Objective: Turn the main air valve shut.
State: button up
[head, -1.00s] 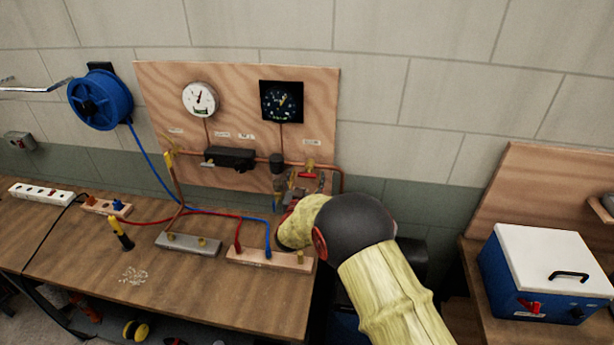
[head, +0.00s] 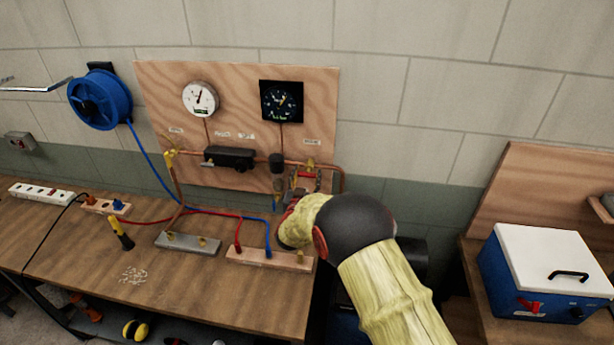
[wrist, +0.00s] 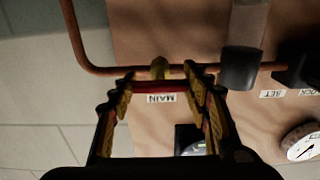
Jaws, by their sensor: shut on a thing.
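The main air valve has a brass body (head: 311,164) on the copper pipe at the right of the plywood board. Its red handle (wrist: 155,87) lies across the space between my fingers in the wrist view, roughly along the pipe. The label "MAIN" (wrist: 161,98) shows upside down beside it. My gripper (wrist: 160,97) is shut on the red handle, with one finger at each side of it. In the head view my gripper (head: 306,186) is at the valve, and my wrist hides part of the board's lower right.
The copper pipe (wrist: 103,70) bends near the valve. A dark cylinder (wrist: 239,68) hangs beside it. A white gauge (head: 201,98) and a black gauge (head: 281,101) are above. The bench (head: 200,285) below carries hoses and a manifold block (head: 270,259). A blue cooler-like box (head: 540,272) stands right.

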jog(key=shift+c, duration=0.7)
jog(key=shift+b, duration=0.5)
jog(key=m+b, duration=0.1)
jog(key=b, duration=0.1)
jog(key=m+b, duration=0.1)
jog(key=b, duration=0.1)
jog(key=m+b, duration=0.2)
jog(key=shift+f, duration=0.25)
jog(key=m+b, duration=0.5)
jog(key=b, duration=0.2)
jog(key=shift+b, duration=0.35)
jog(key=m+b, duration=0.5)
jog(key=b, duration=0.1)
jog(key=m+b, duration=0.3)
jog(key=b, duration=0.1)
jog(key=shift+r+m, duration=0.1)
jog(key=shift+m, duration=0.3)
jog(key=shift+r+b, duration=0.1)
jog(key=shift+b, duration=0.25)
jog(key=o, duration=1.2)
